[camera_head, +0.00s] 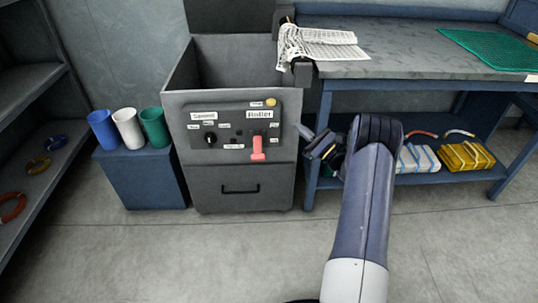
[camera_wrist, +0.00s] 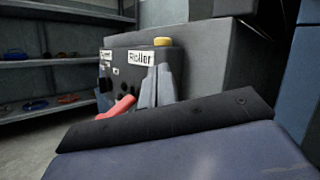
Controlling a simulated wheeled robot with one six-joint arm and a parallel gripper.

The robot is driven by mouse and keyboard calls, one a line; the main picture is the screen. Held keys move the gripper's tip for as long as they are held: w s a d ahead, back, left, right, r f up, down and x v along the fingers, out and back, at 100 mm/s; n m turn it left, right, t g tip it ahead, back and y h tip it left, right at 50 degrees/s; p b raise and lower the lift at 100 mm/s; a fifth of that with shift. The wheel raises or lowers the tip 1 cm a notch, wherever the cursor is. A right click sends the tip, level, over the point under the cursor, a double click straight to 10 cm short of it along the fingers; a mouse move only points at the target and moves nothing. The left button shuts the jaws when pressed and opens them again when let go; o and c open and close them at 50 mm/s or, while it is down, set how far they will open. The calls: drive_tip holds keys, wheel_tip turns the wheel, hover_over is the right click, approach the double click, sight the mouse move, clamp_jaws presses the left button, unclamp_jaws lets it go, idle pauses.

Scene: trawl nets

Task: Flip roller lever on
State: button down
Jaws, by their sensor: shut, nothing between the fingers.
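The roller lever (camera_head: 258,150) is red-pink and hangs downward below the "Roller" label (camera_head: 264,114) on the machine's dark control panel. In the wrist view the lever (camera_wrist: 116,107) slants down and left, away from the panel. My gripper (camera_head: 308,134) is just right of the machine, to the right of the lever and apart from it. In the wrist view my gripper's grey fingers (camera_wrist: 156,88) are together and empty, right of the lever and partly over the panel. The black edge of my own wrist hides what lies below.
A black knob (camera_head: 210,137) is on the panel's left and a yellow button (camera_head: 270,102) on top right. Left stand blue, white and green cups (camera_head: 128,128) on a blue box. A workbench (camera_head: 400,66) with netting (camera_head: 318,45) is close on the right. The front floor is clear.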

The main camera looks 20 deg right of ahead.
drive_tip(key=s+d+f+m+t+h+b, duration=0.2)
drive_tip(key=d+f+m+h+b, duration=0.1)
drive_tip(key=d+f+h, duration=0.3)
drive_tip(key=s+d+f+m+t+h+b, duration=0.3)
drive_tip(key=d+f+m+h, duration=0.3)
drive_tip(key=d+f, duration=0.3)
drive_tip(key=s+d+f+m+t+h+b, duration=0.3)
drive_tip(key=d+f+h, duration=0.4)
drive_tip(key=f, duration=0.3)
drive_tip(key=shift+d+f+m+b, duration=0.2)
drive_tip(key=shift+m+b, duration=0.2)
drive_tip(key=shift+m, duration=0.4)
drive_tip(key=shift+w+a, duration=0.1)
drive_tip(key=shift+a, duration=0.1)
